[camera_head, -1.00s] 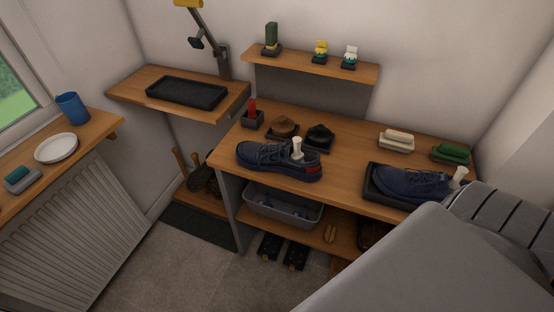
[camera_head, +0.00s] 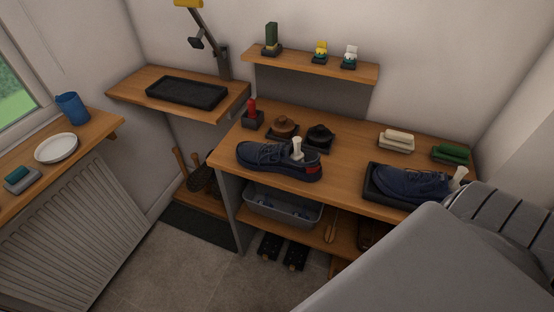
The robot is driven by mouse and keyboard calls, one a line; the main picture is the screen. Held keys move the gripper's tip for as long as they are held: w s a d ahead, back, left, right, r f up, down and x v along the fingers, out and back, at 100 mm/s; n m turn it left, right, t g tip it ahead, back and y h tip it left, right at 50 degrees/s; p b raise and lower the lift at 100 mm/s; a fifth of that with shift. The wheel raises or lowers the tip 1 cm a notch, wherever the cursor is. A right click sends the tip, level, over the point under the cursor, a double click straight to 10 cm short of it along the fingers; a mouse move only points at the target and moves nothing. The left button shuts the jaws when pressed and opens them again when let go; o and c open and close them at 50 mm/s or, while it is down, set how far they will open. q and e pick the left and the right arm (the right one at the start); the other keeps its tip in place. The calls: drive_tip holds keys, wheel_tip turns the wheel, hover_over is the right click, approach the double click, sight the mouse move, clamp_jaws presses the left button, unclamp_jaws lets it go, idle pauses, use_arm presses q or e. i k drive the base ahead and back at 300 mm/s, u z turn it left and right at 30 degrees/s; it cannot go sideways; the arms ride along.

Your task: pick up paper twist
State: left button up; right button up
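White twisted pieces stick up out of the two blue shoes and may be the paper twists. One white piece (camera_head: 297,150) stands in the opening of the left shoe (camera_head: 268,158) on the bench. Another white piece (camera_head: 459,176) stands at the heel of the right shoe (camera_head: 408,183), which sits on a dark tray. Neither gripper shows. A large grey part of my own arm fills the lower right and hides the floor and part of the bench there.
The wooden bench (camera_head: 350,153) also holds brushes, tins and a red-topped item (camera_head: 252,112). A grey bin (camera_head: 283,207) sits on the shelf below. A black tray (camera_head: 187,92) lies on the left shelf. A white plate (camera_head: 56,148) and blue cup (camera_head: 72,107) stand on the windowsill.

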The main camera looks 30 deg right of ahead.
sight(454, 185)
drive_tip(key=z, duration=1.9)
drive_tip(key=k, duration=0.5)
drive_tip(key=z, duration=1.9)
drive_tip(key=i, duration=1.5)
